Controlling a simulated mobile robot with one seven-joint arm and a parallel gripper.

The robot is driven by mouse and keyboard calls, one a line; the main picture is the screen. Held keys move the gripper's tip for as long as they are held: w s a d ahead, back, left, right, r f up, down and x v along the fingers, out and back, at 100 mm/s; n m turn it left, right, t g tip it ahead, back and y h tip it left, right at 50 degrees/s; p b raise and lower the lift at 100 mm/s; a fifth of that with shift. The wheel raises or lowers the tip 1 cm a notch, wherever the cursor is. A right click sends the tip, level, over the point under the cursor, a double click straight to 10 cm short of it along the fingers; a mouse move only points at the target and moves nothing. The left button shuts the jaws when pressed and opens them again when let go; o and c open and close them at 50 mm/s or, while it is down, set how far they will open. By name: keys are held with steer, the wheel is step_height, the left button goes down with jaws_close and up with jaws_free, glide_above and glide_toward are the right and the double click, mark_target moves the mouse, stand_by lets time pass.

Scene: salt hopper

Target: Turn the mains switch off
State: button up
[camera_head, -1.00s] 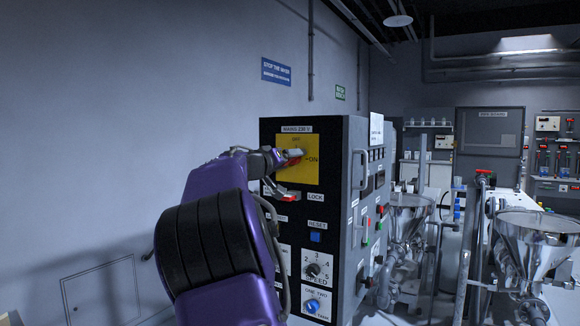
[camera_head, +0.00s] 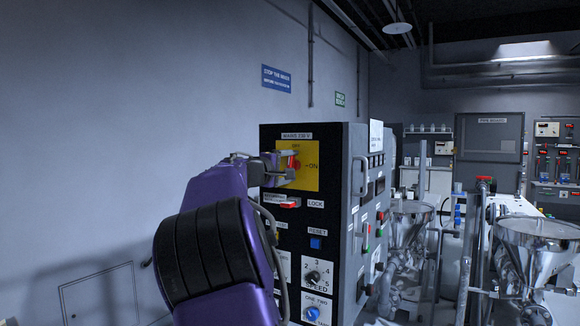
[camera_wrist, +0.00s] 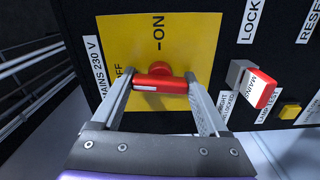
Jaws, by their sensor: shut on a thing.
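The mains switch is a red rotary handle (camera_head: 295,164) on a yellow plate (camera_head: 312,182), high on the dark front of the control cabinet. The plate is marked OFF at the top and ON at the right. My gripper (camera_head: 284,168) reaches the handle from the left and is shut on it. In the wrist view, the red handle (camera_wrist: 165,85) lies across between the two fingers of my gripper (camera_wrist: 160,80). Its white-marked end points left, towards the partly hidden OFF label; ON stands at the top of that view.
Below the plate is a red-tipped lock piece (camera_head: 289,205), also seen in the wrist view (camera_wrist: 262,90). A blue reset button (camera_head: 315,242), a speed dial (camera_head: 313,277) and a blue selector (camera_head: 312,313) sit lower. Steel hoppers (camera_head: 540,240) stand at the right.

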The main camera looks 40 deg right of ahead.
steer(key=shift+n, duration=0.6)
steer(key=o, duration=1.2)
steer(key=shift+o, duration=0.2)
steer(key=shift+a, duration=0.1)
steer(key=b+v, duration=0.3)
steer(key=v, duration=1.4)
steer(key=shift+s+a, duration=0.1)
steer(key=shift+s, duration=0.05)
